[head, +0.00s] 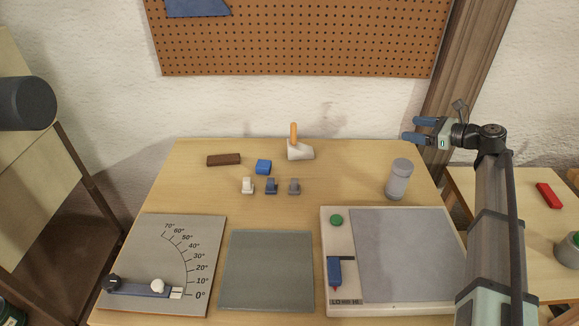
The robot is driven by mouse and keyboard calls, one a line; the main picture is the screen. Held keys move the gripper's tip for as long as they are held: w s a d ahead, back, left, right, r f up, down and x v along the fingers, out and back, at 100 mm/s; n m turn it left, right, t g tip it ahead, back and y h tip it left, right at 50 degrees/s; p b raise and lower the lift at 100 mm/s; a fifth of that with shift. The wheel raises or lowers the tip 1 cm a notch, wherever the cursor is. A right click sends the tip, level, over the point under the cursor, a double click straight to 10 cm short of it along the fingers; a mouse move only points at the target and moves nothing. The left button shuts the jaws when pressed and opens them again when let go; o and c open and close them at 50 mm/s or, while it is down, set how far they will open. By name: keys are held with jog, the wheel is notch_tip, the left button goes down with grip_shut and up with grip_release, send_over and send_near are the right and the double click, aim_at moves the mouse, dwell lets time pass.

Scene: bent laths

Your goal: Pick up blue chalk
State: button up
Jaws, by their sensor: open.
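A small blue block (263,167), which looks like the blue chalk, lies on the wooden table toward the back, left of centre. My gripper (410,129) is at the upper right, its two blue fingers apart and pointing left. It is open and empty, raised above the back right of the table and well to the right of the blue block. Nothing covers the block in the head view.
A dark brown bar (224,160) lies left of the block, with small clips (271,187) just in front. A white holder with an orange stick (300,149) and a grey cylinder (398,180) stand to the right. An angle board (150,250), grey mat (266,270) and white-framed panel (328,240) fill the front.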

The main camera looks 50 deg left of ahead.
jog(key=s+a+f+n+g+h, duration=0.2)
jog(key=s+a+f+g, duration=0.2)
jog(key=s+a, duration=0.85)
jog(key=n+g+h, duration=0.2)
jog(key=n+g, duration=0.1)
send_near(265, 164)
jog(key=x, duration=1)
jog(key=shift+s+a+f, duration=0.1)
jog(key=shift+a+f, duration=0.1)
jog(key=shift+a, duration=0.1)
jog(key=c, duration=1.1)
